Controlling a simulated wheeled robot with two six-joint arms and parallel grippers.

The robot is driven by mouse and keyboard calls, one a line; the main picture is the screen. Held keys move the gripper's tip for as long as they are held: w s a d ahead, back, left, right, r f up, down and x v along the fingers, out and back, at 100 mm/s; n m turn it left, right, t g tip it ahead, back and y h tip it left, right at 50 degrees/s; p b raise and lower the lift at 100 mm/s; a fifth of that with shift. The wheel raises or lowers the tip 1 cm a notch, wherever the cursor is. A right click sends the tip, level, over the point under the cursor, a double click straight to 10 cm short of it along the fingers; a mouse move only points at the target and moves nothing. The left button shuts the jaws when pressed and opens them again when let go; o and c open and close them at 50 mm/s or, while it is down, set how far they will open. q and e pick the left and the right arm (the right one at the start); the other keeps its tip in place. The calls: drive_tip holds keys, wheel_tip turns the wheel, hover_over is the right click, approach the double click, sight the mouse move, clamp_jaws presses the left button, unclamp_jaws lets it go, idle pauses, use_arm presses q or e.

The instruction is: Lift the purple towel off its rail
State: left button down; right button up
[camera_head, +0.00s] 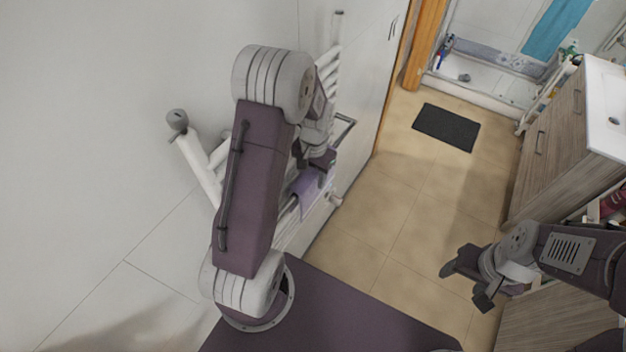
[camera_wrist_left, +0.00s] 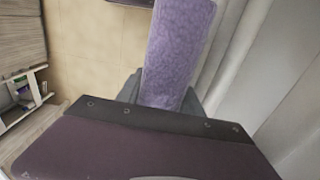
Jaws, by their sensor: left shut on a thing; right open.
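The purple towel (camera_head: 308,193) shows in the head view at the white rail rack (camera_head: 203,168) on the left wall, partly hidden behind my left arm. In the left wrist view the purple towel (camera_wrist_left: 176,55) runs up the middle, between the fingers. My left gripper (camera_head: 322,163) is shut on the towel; its fingers (camera_wrist_left: 165,95) show on both sides of the cloth. Whether the towel still touches a rail is hidden. My right gripper (camera_head: 466,279) is open and empty, above the floor at the right.
A wooden vanity cabinet (camera_head: 563,150) with a white basin stands at the right. A dark mat (camera_head: 446,127) lies on the tiled floor, with a shower tray behind it. The floor between rack and cabinet is clear.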

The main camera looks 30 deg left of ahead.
use_arm(q)
wheel_tip(320, 180, up, 16)
drive_tip(key=b, duration=0.2)
drive_tip(key=s+d+b, duration=0.1)
drive_tip(key=d+b, duration=0.4)
drive_tip(key=d, duration=1.3)
drive_tip(key=shift+s+r, duration=0.25)
drive_tip(key=shift+r, duration=0.15)
drive_tip(key=shift+r+p, duration=0.5)
drive_tip(key=shift+p, duration=0.1)
